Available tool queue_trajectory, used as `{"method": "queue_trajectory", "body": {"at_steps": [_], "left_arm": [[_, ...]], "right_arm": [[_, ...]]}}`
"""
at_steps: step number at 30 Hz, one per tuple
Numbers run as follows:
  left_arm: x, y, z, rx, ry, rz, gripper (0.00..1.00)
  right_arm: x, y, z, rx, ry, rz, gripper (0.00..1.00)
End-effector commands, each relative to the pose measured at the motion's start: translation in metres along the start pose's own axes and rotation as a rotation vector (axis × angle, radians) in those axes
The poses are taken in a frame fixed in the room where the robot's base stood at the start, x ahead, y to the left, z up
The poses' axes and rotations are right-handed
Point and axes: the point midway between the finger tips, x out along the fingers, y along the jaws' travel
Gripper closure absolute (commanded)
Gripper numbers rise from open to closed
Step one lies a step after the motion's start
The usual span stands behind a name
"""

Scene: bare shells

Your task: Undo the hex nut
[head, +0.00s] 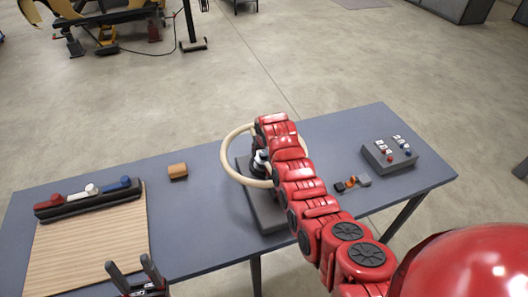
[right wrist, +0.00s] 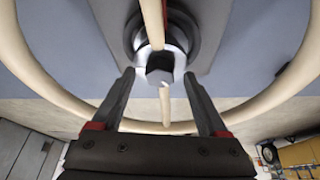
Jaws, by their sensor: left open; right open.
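The hex nut (right wrist: 160,66) is a shiny metal piece with a dark opening, at the hub of a cream ring-shaped wheel (head: 226,153). The wheel's rim and spokes also show in the right wrist view (right wrist: 60,92). My right gripper (right wrist: 159,74) is open, its two fingers pointing toward the nut with one tip on each side and visible gaps. In the head view my red right arm covers most of the hub, and the nut cannot be made out there. My left gripper (head: 131,264) is open and empty at the table's front left, by the wooden mat.
The wheel stands on a dark base plate (head: 266,215) on the blue-grey table (head: 205,225). At left are a wooden mat (head: 95,240) and a rack (head: 88,200) with red, white and blue pieces. A brown block (head: 178,171), small parts (head: 352,183) and a grey switch box (head: 388,157) also lie there.

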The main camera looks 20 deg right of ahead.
Motion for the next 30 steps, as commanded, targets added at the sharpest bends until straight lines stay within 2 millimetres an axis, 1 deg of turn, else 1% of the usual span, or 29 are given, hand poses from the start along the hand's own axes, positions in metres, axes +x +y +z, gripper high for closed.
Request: {"method": "queue_trajectory", "body": {"at_steps": [1, 2, 3, 14, 19, 23, 26, 30], "left_arm": [[0.0, 0.0, 0.0, 0.0, 0.0, 0.0, 0.4], [0.0, 0.0, 0.0, 0.0, 0.0, 0.0, 0.4], [0.0, 0.0, 0.0, 0.0, 0.0, 0.0, 0.4], [0.0, 0.0, 0.0, 0.0, 0.0, 0.0, 0.4], [-0.001, 0.0, 0.0, 0.0, 0.0, 0.0, 0.4], [-0.006, 0.0, 0.001, 0.0, 0.0, 0.0, 0.4], [-0.013, 0.001, 0.002, 0.0, 0.0, 0.0, 0.4], [-0.029, 0.001, 0.005, 0.0, 0.0, 0.0, 0.4]], "right_arm": [[0.0, 0.0, 0.0, 0.0, 0.0, 0.0, 0.23], [0.0, 0.0, 0.0, 0.0, 0.0, 0.0, 0.27], [0.0, 0.0, 0.0, 0.0, 0.0, 0.0, 0.34], [0.0, 0.0, 0.0, 0.0, 0.0, 0.001, 0.99], [0.0, 0.0, 0.0, -0.002, 0.0, 0.0, 1.0], [0.001, 0.001, 0.0, -0.02, 0.001, -0.007, 1.0], [0.003, 0.001, 0.001, -0.049, 0.001, -0.019, 1.0], [0.006, 0.002, 0.002, -0.121, 0.001, -0.049, 1.0]]}}
